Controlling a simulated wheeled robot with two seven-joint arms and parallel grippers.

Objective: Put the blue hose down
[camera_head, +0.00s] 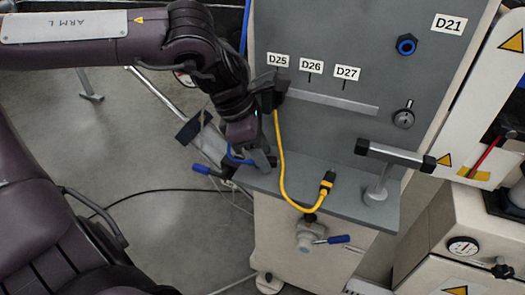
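My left gripper (262,160) points down at the left end of the grey shelf (340,204), in front of the panel. A short curved piece of blue hose (236,158) shows just left of its fingers. The rest of the hose is hidden behind the gripper and wrist. The fingers are small and dark here, so I cannot tell whether they are closed on the hose or only beside it. My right gripper is not in view.
A yellow cable (281,165) hangs beside my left wrist and loops to a yellow connector (327,183) on the shelf. A blue-handled valve (310,237) sits below. A bracket (380,180) stands at the right. The grey panel (345,140) has a blue-ringed port (407,45). The shelf's middle has free room.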

